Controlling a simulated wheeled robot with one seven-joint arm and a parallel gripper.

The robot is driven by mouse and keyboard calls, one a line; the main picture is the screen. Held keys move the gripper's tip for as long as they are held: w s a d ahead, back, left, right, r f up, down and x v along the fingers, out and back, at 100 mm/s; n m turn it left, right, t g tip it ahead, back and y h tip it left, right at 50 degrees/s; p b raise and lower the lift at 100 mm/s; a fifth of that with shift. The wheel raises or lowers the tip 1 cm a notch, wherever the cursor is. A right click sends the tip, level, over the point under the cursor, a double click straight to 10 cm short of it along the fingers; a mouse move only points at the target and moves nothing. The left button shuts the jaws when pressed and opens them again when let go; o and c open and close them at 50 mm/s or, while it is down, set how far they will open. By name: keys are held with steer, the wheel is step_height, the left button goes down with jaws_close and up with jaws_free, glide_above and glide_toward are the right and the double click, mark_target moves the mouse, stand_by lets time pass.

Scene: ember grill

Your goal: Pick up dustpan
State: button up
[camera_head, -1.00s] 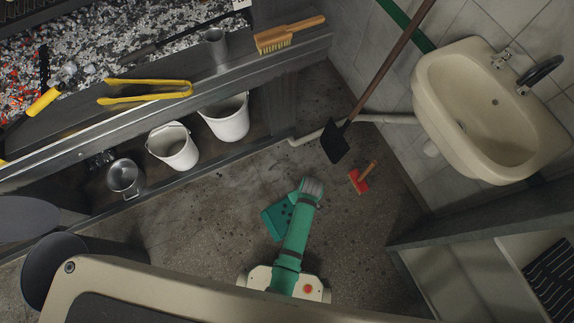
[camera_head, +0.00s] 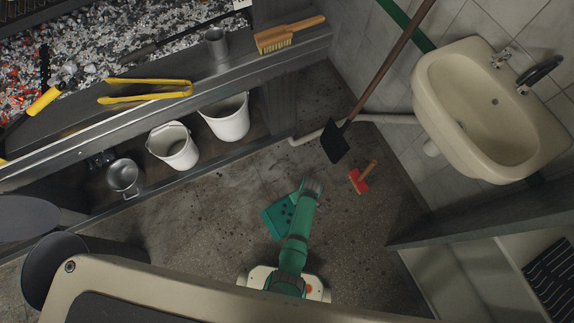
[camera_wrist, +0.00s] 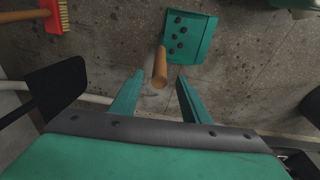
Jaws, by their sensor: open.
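The teal dustpan (camera_head: 277,218) lies on the floor, partly hidden by my arm in the head view. In the wrist view the dustpan (camera_wrist: 190,40) lies flat with several dark lumps on its pan. Its wooden handle (camera_wrist: 160,67) points toward my gripper. My gripper (camera_wrist: 157,84) is open, its two teal fingers on either side of the handle's end in the picture. I cannot tell how far above the handle the fingers are. Nothing is held.
A red brush (camera_head: 359,182) with a wooden handle lies on the floor nearby. A black shovel (camera_head: 335,143) leans by the sink (camera_head: 490,110). White buckets (camera_head: 173,147) stand under the grill counter.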

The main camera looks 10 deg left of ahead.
step_height(320, 180, down, 2)
steer(key=shift+w+a, duration=0.1)
steer(key=shift+w, duration=0.05)
steer(key=shift+c, duration=0.3)
jaws_close()
steer(key=shift+r, duration=0.1)
